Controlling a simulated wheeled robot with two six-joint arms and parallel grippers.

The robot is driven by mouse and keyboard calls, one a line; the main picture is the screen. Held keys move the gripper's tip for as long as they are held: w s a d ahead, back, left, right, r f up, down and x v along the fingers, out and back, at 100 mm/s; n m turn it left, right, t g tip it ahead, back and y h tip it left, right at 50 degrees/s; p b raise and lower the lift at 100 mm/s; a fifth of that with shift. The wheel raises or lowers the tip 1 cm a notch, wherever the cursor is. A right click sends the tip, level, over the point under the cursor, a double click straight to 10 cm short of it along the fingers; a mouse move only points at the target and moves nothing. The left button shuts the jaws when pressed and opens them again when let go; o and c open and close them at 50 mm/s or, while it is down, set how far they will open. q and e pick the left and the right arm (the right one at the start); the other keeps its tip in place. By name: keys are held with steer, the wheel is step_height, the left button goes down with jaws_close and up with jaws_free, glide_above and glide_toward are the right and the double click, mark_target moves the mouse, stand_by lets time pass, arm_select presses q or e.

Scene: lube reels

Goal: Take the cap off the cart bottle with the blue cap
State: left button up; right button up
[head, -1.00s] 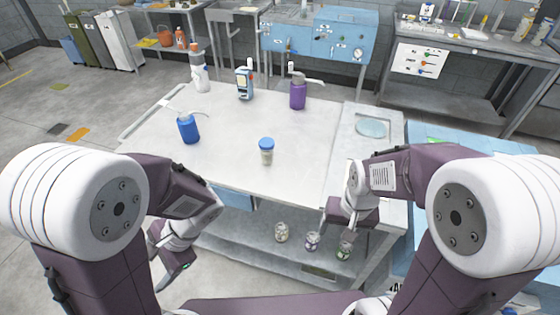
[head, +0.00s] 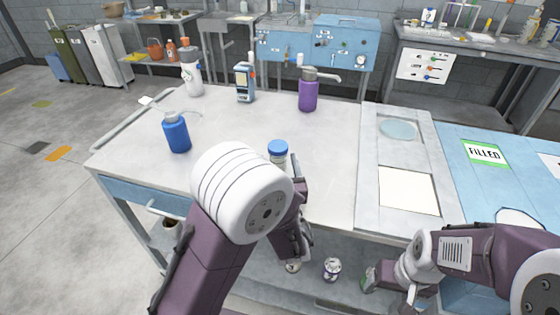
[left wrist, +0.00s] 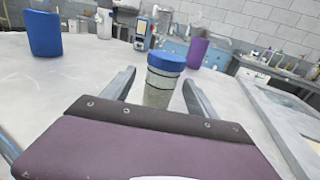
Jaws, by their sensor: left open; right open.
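The cart bottle, clear with pale contents, stands upright on the cart top. Its blue cap (head: 278,148) is on; my left arm hides most of its body in the head view. In the left wrist view the bottle (left wrist: 158,92) and its cap (left wrist: 166,61) are straight ahead. My left gripper (left wrist: 159,78) is open, with one finger on each side of the bottle, level with its body below the cap. I cannot tell whether either finger touches it. My right gripper (head: 418,298) is low at the cart's right front, open and away from the bottle.
A blue bottle (head: 176,133) stands to the left on the cart (head: 235,120). A white bottle (head: 191,75), a handheld device (head: 244,83) and a purple dispenser (head: 308,92) stand along its back. Several jars sit on the lower shelf. The cart top between them is clear.

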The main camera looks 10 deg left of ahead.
arm_select(q)
steer(key=x, duration=0.5)
steer(key=shift+w+f, duration=0.15)
steer(key=shift+w, duration=0.25)
steer(key=shift+s, duration=0.1)
steer(key=c, duration=0.4)
jaws_close()
